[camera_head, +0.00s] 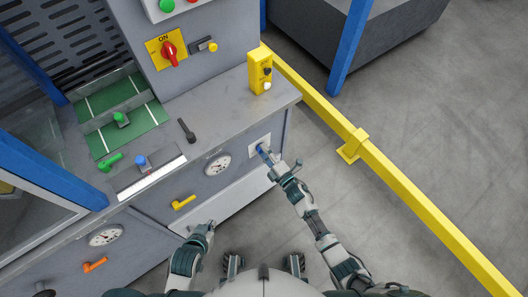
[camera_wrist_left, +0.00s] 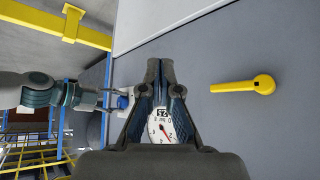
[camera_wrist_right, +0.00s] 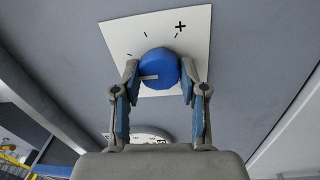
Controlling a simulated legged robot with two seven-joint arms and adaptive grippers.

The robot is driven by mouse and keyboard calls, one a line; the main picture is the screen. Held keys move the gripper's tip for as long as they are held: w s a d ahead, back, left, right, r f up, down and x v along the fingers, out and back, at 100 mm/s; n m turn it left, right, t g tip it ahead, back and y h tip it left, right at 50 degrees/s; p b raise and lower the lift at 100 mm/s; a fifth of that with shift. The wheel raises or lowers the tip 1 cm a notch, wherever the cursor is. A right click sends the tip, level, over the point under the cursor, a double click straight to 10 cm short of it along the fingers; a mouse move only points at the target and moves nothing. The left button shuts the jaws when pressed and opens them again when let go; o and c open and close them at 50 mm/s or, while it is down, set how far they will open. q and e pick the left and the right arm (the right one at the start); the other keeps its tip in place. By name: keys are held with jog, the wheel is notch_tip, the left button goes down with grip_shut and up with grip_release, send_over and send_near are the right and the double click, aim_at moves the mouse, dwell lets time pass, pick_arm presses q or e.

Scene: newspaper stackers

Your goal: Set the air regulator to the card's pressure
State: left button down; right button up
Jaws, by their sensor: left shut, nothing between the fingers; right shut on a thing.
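A round blue regulator knob (camera_wrist_right: 160,68) sits on a white plate (camera_wrist_right: 196,35) with tick marks and a plus sign. Its pale pointer line points left in the right wrist view. My right gripper (camera_wrist_right: 160,76) is shut on the knob, one finger on each side; the head view also shows this gripper (camera_head: 267,154) at the panel. A round white gauge (camera_head: 218,164) is left of the knob. The left wrist view shows the gauge (camera_wrist_left: 160,127) with a red needle, partly hidden by my fingers. My left gripper (camera_head: 209,227) is shut and empty below the gauge. I cannot identify the pressure card.
A yellow lever (camera_head: 183,202) and a second gauge (camera_head: 106,235) with an orange lever (camera_head: 95,265) are further left. A yellow button box (camera_head: 260,70) stands on the worktop (camera_head: 222,100). A yellow rail (camera_head: 395,180) runs along the right, with open floor beyond.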

pick_arm(q)
jog(key=s+a+f+g+y+p, duration=0.1)
jog(key=s+a+g+p, duration=0.3)
jog(key=s, duration=0.6)
jog(key=shift+g, duration=0.7)
jog(key=shift+w+d+x, duration=0.15)
jog(key=shift+d+x, duration=0.05)
jog(key=shift+x, duration=1)
jog(key=shift+w+d+x, duration=0.1)
jog(key=shift+d+x, duration=0.15)
jog(key=shift+x, duration=0.95)
pick_arm(e)
jog(key=shift+s+d+f+m+h, duration=0.15)
jog(key=shift+m+h, duration=0.1)
jog(key=shift+m, duration=2)
jog(key=shift+w+a+f+m+h, duration=0.1)
jog(key=shift+f+m+h, duration=0.1)
jog(key=shift+m, duration=2)
jog(key=shift+s+d+f+m+h, duration=0.1)
jog(key=shift+m+h, duration=0.15)
jog(key=shift+m, duration=2)
pick_arm(q)
jog(key=shift+r, duration=0.1)
pick_arm(e)
jog(key=o, duration=0.9)
jog(key=shift+o, duration=1.2)
pick_arm(q)
jog(key=shift+w, duration=0.1)
pick_arm(e)
jog(key=shift+r, duration=0.15)
